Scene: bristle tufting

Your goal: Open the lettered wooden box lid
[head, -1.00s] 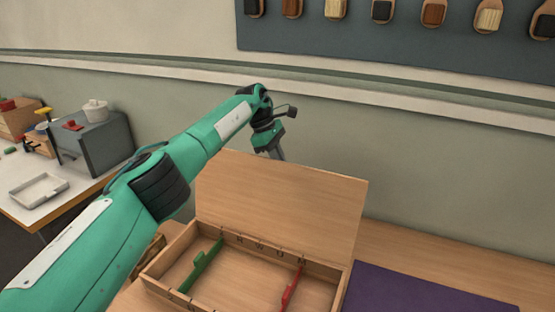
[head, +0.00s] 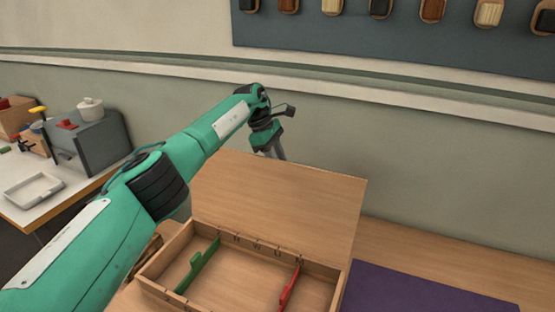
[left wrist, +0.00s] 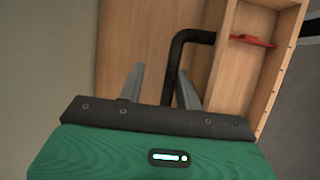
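The wooden box (head: 340,293) stands open on the bench, with letters along its inner back edge. Its lid (head: 285,205) is raised and leans back behind the box; in the left wrist view the lid (left wrist: 120,40) is a plain wooden panel. My left gripper (head: 276,153) is at the lid's upper edge, pointing down; whether it touches the lid I cannot tell. In the left wrist view its two fingers (left wrist: 160,90) are apart. A black bent bar (left wrist: 178,55) shows between them; I cannot tell what it belongs to. My right gripper is in neither view.
Inside the box are a green divider (head: 196,266) and a red divider (head: 288,290). A purple mat (head: 420,294) lies to the right. A side table at left holds a white tray (head: 34,189) and a grey machine (head: 98,140). Brushes hang on a dark wall board (head: 400,40).

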